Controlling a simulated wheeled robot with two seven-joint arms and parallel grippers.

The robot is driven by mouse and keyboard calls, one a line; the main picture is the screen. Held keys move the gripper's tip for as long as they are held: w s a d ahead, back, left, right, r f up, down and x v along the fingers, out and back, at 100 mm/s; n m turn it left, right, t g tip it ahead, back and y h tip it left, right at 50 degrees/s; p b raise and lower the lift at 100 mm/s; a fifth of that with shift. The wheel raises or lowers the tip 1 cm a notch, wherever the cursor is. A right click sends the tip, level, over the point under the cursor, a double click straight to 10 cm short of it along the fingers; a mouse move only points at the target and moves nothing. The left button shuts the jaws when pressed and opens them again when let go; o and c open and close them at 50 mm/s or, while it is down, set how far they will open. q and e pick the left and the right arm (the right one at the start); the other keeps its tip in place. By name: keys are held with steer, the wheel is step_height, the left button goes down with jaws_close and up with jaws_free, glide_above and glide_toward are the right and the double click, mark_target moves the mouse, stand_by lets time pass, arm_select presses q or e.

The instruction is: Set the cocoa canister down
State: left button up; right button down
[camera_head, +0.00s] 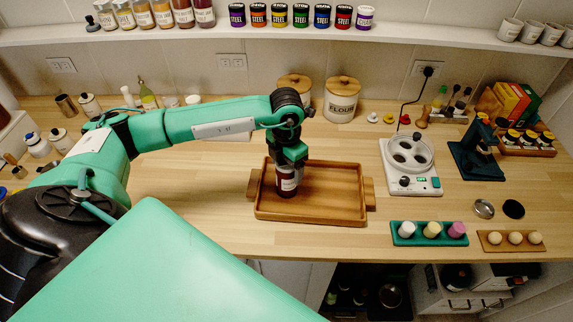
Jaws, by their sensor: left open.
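The cocoa canister (286,183), a dark red-brown cylinder with a pale label, stands upright at the left part of a wooden tray (335,217) with side handles. My left gripper (289,163) points down at the canister's top and is open; the finger gap is small and partly hidden by the wrist. The canister's base appears to rest on the tray floor. My right gripper is not in view.
A white appliance with round wells (409,162) stands right of the tray. A green holder (430,234) with several pieces is at front right. The flour canister (341,100) stands behind the tray. The tray's right side is empty.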

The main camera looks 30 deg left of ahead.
arm_select(q)
step_height(320, 180, up, 11)
steer(key=b, duration=0.4)
steer(key=shift+f, duration=0.15)
steer(key=shift+r, duration=0.75)
steer(key=shift+f, duration=0.1)
